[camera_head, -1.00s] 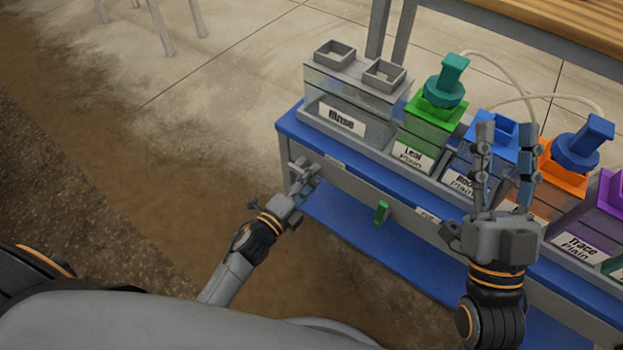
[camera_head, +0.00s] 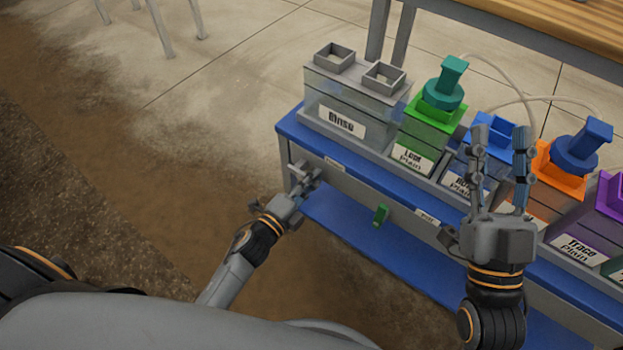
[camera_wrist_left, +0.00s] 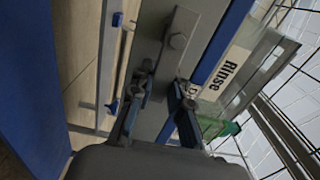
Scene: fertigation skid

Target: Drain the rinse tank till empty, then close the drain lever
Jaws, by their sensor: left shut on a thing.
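The rinse tank (camera_head: 375,128), a clear box with a grey lid and two square openings, stands at the left end of the blue-topped skid. Its "Rinse" label also shows in the left wrist view (camera_wrist_left: 231,68). I cannot make out a clear liquid level in it. My left gripper (camera_head: 306,176) is at the skid's front edge below this tank, shut on what appears to be the drain lever, which the fingers mostly hide. In the left wrist view its fingers (camera_wrist_left: 158,102) lie against the grey front rail. My right gripper (camera_head: 502,150) is open and empty, pointing up in front of the coloured tanks.
The green-lidded Leaf tank (camera_head: 425,125) stands right of the rinse tank, with blue, orange and purple-lidded tanks beyond. A green lever (camera_head: 380,214) hangs from the front rail. The blue lower shelf (camera_head: 345,225) looks bare. Open floor lies to the left.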

